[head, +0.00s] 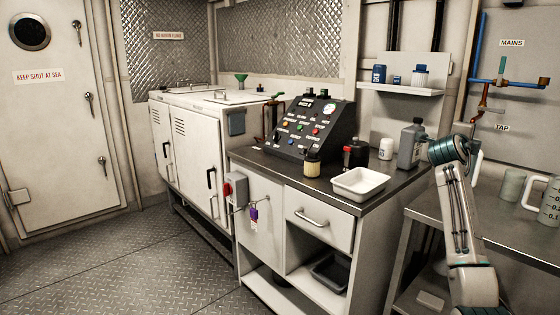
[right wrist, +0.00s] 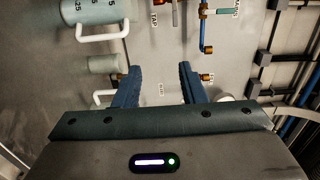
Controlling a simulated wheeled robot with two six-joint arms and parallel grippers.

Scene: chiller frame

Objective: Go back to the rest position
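My right gripper (right wrist: 158,78) shows in the right wrist view with its two blue fingers apart and nothing between them. In the head view my right arm rises at the right, in front of the steel side bench (head: 510,222); I cannot make out its fingers there. My left arm and gripper are not in the head view.
A counter holds a control panel (head: 310,128), a white tray (head: 360,183) and a grey bottle (head: 410,145) near my right arm. Measuring jugs (head: 549,203) stand at the right; one also shows in the wrist view (right wrist: 90,12). The floor (head: 130,262) at left is clear.

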